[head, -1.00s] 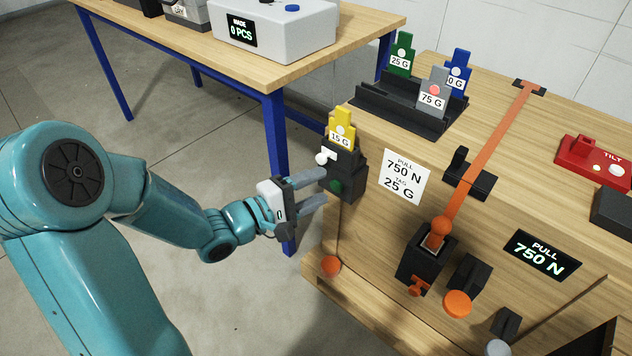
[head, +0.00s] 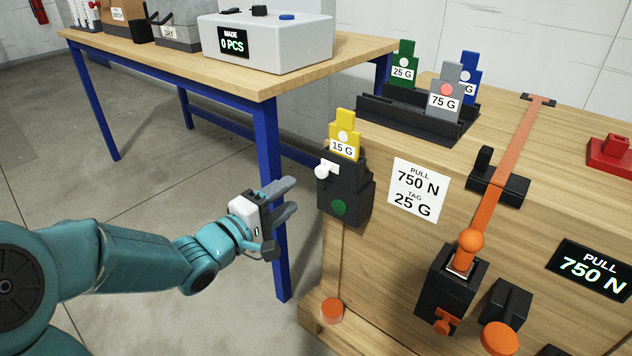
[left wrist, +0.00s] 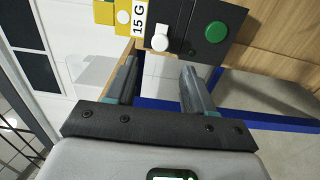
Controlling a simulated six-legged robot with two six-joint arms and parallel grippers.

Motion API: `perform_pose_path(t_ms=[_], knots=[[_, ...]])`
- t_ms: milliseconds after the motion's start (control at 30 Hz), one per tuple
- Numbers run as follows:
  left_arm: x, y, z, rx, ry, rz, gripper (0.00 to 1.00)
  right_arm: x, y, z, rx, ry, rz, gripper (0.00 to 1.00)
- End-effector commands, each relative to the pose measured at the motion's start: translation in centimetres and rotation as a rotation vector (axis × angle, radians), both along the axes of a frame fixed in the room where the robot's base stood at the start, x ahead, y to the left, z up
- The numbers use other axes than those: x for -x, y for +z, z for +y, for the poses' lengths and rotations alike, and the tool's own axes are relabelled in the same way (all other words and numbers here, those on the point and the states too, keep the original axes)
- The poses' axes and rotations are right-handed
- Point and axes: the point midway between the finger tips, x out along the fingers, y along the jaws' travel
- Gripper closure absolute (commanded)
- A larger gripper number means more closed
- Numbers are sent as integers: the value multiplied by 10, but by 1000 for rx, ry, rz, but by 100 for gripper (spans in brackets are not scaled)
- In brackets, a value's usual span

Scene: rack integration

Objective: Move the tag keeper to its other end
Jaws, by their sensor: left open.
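The tag keeper seems to be the small white knob (head: 322,172) on the black tag holder (head: 345,192) at the bench's left front corner. The knob sits at the left side of the holder, and it also shows in the left wrist view (left wrist: 160,38). A yellow 15 G tag (head: 344,138) stands upright in the holder. A green round button (head: 338,207) is on the holder's front, below the knob. My left gripper (head: 284,198) is open and empty, left of the holder and apart from it. In the left wrist view its fingers (left wrist: 158,85) point at the knob.
Green (head: 403,65), grey (head: 444,92) and blue (head: 469,72) tags stand in a black rack (head: 400,122). An orange strap (head: 505,165) crosses the bench. A blue-legged table (head: 270,150) stands behind my gripper.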

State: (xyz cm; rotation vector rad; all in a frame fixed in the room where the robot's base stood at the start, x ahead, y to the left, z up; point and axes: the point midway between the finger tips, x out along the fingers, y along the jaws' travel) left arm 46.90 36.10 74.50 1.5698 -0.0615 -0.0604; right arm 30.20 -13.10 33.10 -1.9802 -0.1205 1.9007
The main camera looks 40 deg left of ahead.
Motion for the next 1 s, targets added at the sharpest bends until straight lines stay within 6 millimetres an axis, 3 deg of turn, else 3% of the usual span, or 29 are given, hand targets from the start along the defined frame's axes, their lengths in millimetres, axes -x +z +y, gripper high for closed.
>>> perform_pose_path(t_ms=[200,400,600,833,867,1000], knots=[[-53,-4,-4,1,-4,0,47,-4,-16,-3,3,-10,-8,100],[-86,-2,-5,0,-1,0,47,-11,-24,-4,7,-13,-32,100],[-99,-1,-5,1,1,0,47,-14,-26,-4,8,-14,-42,100],[-100,0,-5,0,1,1,47,-14,-26,-4,8,-14,-42,100],[-100,0,-5,0,1,1,50,-14,-26,-4,8,-14,-42,100],[-100,0,-5,0,1,0,96,-14,-26,-4,8,-14,-42,100]])
